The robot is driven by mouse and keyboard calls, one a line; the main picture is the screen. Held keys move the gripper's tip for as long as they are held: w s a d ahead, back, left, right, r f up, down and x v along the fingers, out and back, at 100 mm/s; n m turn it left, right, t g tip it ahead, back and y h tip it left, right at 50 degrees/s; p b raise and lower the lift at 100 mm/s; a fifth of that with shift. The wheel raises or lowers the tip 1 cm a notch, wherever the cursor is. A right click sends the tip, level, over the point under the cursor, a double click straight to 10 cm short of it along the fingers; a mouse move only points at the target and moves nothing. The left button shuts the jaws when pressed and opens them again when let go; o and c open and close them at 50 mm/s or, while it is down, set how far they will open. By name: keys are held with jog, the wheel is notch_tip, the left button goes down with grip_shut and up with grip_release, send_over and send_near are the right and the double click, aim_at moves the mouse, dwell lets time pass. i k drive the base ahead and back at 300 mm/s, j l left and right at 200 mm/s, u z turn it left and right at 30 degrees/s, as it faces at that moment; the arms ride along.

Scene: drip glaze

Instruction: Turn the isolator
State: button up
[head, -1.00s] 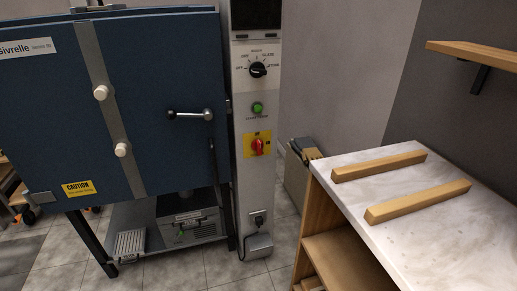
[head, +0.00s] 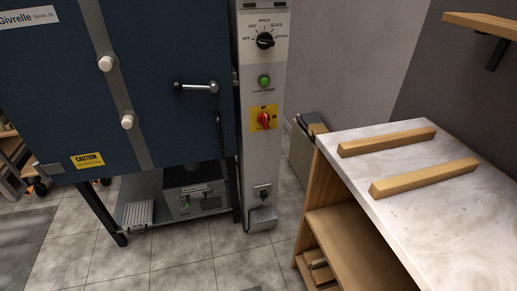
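The isolator is a red rotary knob (head: 264,120) on a yellow plate (head: 254,113). It is mounted on the grey control column (head: 262,160) at the right of the blue kiln. The red handle looks roughly upright. Above it on the column are a green button (head: 264,81) and a black selector dial (head: 265,41) with several marked positions. My gripper is in neither head frame, so its distance from the knob does not show.
The blue kiln door (head: 165,100) with a black-and-chrome handle (head: 197,86) fills the left. A marble-topped bench (head: 430,215) with two wooden bars stands at the right. Tiled floor (head: 190,265) is open in front of the column. A wooden shelf (head: 485,25) is at upper right.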

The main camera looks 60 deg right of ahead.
aim_at(263, 118)
jog(key=i+l+z, duration=0.1)
jog(key=i+z, duration=0.15)
jog(key=i, duration=0.2)
jog(key=z, duration=1.3)
